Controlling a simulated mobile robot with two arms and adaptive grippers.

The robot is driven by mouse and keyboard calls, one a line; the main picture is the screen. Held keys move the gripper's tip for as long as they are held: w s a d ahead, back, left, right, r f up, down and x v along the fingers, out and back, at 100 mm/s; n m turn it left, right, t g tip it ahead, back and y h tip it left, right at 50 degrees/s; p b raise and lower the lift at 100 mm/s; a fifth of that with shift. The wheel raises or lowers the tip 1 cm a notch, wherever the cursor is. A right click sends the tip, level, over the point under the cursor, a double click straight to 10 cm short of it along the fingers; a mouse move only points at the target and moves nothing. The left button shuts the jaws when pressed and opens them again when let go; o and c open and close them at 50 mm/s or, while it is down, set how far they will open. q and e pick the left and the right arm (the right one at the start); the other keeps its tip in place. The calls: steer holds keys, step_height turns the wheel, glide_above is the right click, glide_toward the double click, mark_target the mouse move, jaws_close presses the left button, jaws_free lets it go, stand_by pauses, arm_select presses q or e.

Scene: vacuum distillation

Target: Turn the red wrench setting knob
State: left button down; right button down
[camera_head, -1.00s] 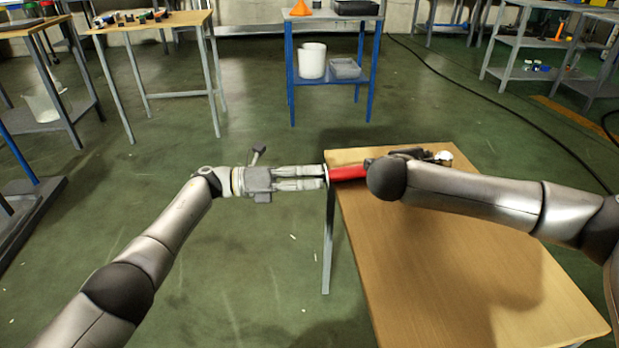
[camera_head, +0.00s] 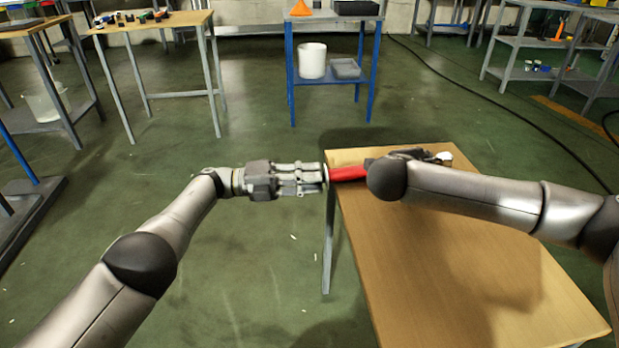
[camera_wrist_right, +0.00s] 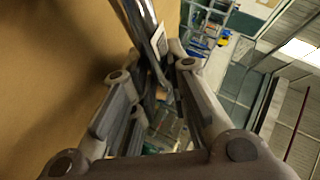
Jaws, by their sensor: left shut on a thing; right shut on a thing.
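The red wrench (camera_head: 348,174) lies level over the far left corner of the wooden table, its red handle end pointing left. My left gripper (camera_head: 319,180) comes in from the left, shut at the handle's left end. The setting knob is mostly hidden by its fingers; a thin pale rim shows beside the red part. My right gripper is shut on the wrench, largely hidden behind my right wrist in the head view. The right wrist view shows its fingers (camera_wrist_right: 158,100) around a grey metal shaft with a white label.
The wooden table (camera_head: 450,260) below my right arm is otherwise bare. A blue-framed stand (camera_head: 290,70) with a white bucket (camera_head: 312,60) stands behind. Another wooden table (camera_head: 150,22) with small items is at the back left. Open green floor surrounds my left arm.

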arm_select(q)
steer(key=shift+n, duration=0.3)
stand_by(0.4)
steer(key=c, duration=1.3)
jaws_free()
